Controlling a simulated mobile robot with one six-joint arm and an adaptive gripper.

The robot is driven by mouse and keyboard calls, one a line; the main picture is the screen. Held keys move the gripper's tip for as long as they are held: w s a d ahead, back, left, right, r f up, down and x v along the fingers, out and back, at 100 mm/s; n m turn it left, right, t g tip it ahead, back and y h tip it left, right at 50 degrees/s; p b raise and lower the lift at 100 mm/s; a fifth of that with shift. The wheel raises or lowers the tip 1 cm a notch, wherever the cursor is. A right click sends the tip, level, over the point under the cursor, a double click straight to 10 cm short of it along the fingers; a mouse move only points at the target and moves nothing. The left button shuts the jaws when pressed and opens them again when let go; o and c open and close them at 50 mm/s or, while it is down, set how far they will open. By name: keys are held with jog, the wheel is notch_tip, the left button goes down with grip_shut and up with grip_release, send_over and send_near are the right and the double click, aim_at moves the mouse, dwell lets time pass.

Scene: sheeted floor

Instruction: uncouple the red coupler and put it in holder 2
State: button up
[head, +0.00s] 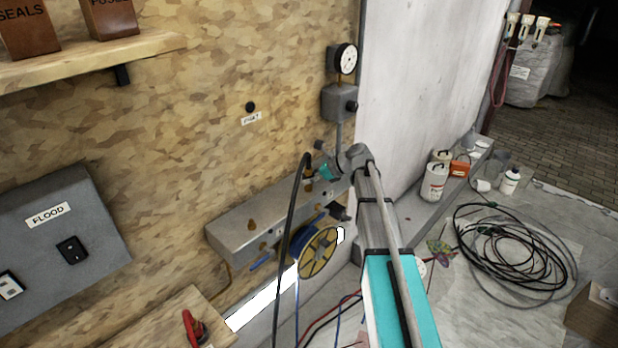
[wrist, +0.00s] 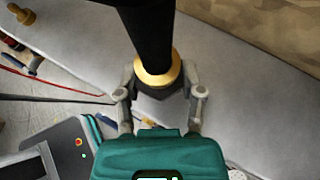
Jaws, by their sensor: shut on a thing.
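My gripper (wrist: 158,92) is shut on a black hose end with a brass collar (wrist: 157,72), one finger on each side. In the head view my gripper (head: 313,174) is at the top of the grey manifold (head: 240,232), near its right end. The black hose (head: 292,215) arches beside it and hangs down in front. I cannot tell whether the hose end is still seated on the manifold. No red shows on the held part. A red object (head: 195,328) lies on the wooden bench at the lower left. I cannot make out a holder marked 2.
A grey FLOOD box (head: 55,230) is on the wall at left. Bottles (head: 435,182) stand on a ledge, and coiled cable (head: 510,245) lies on the floor at right.

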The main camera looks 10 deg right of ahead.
aim_at(309, 168)
grip_shut()
jog(key=shift+r+p, duration=2.55)
jog(key=shift+r+p, duration=1.95)
jog(key=shift+f+b, duration=1.05)
